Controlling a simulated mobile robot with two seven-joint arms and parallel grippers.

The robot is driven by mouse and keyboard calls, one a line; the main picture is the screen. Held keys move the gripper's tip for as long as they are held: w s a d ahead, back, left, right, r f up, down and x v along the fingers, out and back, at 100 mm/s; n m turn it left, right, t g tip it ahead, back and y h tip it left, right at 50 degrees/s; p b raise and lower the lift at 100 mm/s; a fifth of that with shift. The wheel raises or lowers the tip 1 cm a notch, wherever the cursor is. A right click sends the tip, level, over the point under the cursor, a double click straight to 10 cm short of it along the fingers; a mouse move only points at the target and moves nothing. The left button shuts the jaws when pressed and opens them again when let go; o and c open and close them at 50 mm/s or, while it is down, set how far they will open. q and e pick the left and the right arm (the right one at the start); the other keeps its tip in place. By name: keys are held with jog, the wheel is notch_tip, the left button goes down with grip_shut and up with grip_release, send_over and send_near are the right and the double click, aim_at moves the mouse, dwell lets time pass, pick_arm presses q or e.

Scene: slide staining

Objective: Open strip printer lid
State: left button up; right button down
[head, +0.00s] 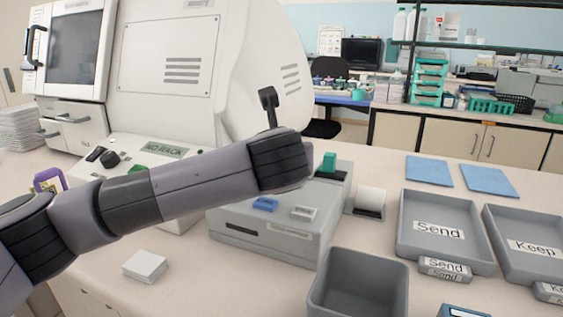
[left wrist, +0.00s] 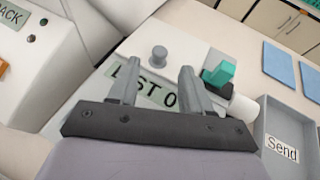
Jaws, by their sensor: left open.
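The strip printer (head: 265,236) is a low grey box in the middle of the counter in the head view. It has a blue button (head: 265,204), a pale button and a teal block (head: 327,164) at its back right. My left forearm crosses over it and hides part of its top. In the left wrist view, my left gripper (left wrist: 160,68) is open and empty, above a pale surface with a partly covered label. A grey round knob (left wrist: 158,53) appears between and just beyond its fingertips; I cannot tell whether they touch. My right gripper is out of view.
A white paper roll (head: 369,201) stands right of the printer. A grey bin (head: 358,289) sits in front, with Send (head: 484,258) and Keep (head: 505,258) trays to the right. A white block (head: 145,266) lies front left. A large white machine (head: 170,55) stands behind.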

pick_arm(q)
jog(key=shift+p+x, duration=0.8)
jog(key=shift+x, duration=2.3)
jog(key=shift+c, duration=0.3)
grip_shut()
